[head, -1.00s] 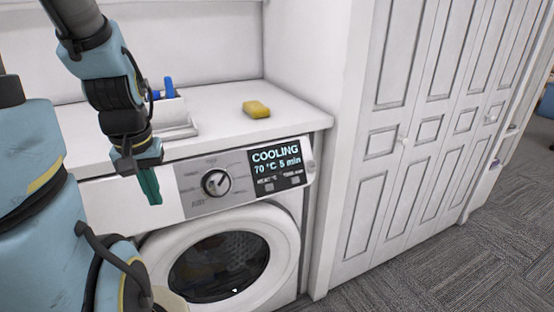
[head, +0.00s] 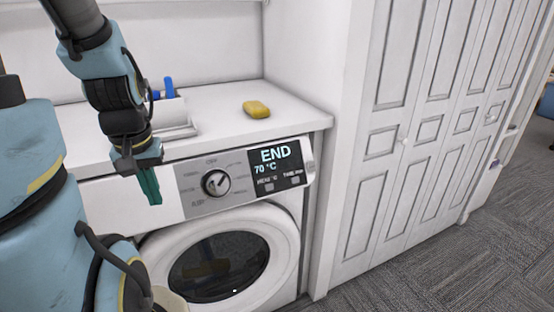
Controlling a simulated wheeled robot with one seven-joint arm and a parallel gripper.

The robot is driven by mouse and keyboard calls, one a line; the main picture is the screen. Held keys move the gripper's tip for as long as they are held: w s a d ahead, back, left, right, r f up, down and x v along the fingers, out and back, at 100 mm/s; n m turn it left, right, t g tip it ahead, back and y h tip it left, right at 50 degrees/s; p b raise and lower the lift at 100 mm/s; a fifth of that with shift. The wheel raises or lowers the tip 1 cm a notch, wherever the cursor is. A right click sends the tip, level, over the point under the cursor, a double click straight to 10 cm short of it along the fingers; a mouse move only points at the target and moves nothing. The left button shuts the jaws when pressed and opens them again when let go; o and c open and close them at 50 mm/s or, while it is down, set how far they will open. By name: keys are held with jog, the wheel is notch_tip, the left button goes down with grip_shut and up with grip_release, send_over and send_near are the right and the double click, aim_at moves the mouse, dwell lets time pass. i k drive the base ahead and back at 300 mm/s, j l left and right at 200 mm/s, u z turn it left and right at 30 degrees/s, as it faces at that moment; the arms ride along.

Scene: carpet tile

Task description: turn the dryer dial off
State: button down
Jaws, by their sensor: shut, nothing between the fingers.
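The dryer (head: 285,250) is white with a round dark-glass door and a silver control panel. Its dial (head: 216,183) is round and dark-rimmed with a pale pointer that slants toward the upper right. The display (head: 275,163) reads END and 70 °C. My gripper (head: 150,187), with green fingers, is shut and empty. It points down in front of the drawer front, left of the dial and apart from it. The small labels around the dial are too small to read fully.
A counter (head: 215,110) runs above the dryer. On it are a yellow sponge (head: 256,109) and a white holder (head: 176,120) with a blue item. White panelled doors (head: 400,160) stand at right. Grey carpet (head: 440,275) is clear at lower right.

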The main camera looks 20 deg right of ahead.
aim_at(217, 184)
jog(key=j+u, duration=0.75)
jog(key=j, duration=0.2)
jog(key=k+j+z, duration=0.1)
jog(key=j+z, duration=0.15)
jog(key=j, duration=0.15)
jog(key=k+j+z, duration=0.1)
jog(key=j+z, duration=0.2)
jog(key=k+j+z, duration=0.15)
jog(key=j+z, duration=0.25)
jog(key=i, duration=0.5)
